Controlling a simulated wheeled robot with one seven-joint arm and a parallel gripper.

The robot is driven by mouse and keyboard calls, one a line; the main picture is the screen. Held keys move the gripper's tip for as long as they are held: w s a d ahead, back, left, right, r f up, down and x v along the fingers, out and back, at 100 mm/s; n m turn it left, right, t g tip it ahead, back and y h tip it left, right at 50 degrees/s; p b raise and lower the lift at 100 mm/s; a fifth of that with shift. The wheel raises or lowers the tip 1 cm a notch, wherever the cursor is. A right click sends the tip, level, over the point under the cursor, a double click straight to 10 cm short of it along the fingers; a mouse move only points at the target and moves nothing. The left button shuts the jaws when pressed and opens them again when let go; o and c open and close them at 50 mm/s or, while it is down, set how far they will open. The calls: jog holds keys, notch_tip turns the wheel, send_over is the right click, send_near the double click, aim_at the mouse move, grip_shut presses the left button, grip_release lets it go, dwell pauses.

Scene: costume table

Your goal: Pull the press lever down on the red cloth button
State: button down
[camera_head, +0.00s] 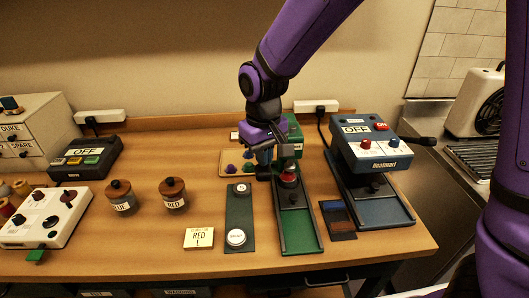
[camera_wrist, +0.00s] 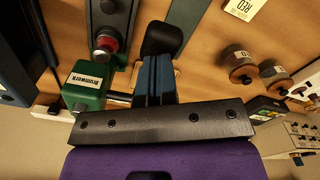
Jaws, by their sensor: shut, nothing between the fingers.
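The green press has a long base tray (camera_head: 300,232) and a green head (camera_head: 295,130), partly hidden behind my arm. A red round piece (camera_head: 289,171), likely the red cloth button, sits under the press's dark ram; it also shows in the wrist view (camera_wrist: 108,42). A black rounded grip (camera_wrist: 162,38), apparently the lever's end, lies just beyond my fingertips in the wrist view. My gripper (camera_head: 264,160) is shut and empty, fingers pointing down, left of the press head. In the wrist view its blue fingers (camera_wrist: 156,72) are together. Whether they touch the black grip, I cannot tell.
A blue heat press (camera_head: 370,150) reading OFF stands to the right. A dark strip (camera_head: 239,205) with round pieces, a "RED" card (camera_head: 199,238) and two lidded jars (camera_head: 173,193) lie left. A tray of coloured bits (camera_head: 238,163) is behind. The front table edge is mostly clear.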

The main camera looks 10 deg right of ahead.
aim_at(264, 170)
jog(key=shift+f, duration=2.5)
jog(key=shift+w+f, duration=0.1)
jog(key=shift+f, duration=1.3)
jog(key=shift+w+f, duration=0.2)
jog(key=shift+f, duration=0.4)
jog(key=shift+w+f, duration=0.2)
jog(key=shift+f, duration=0.6)
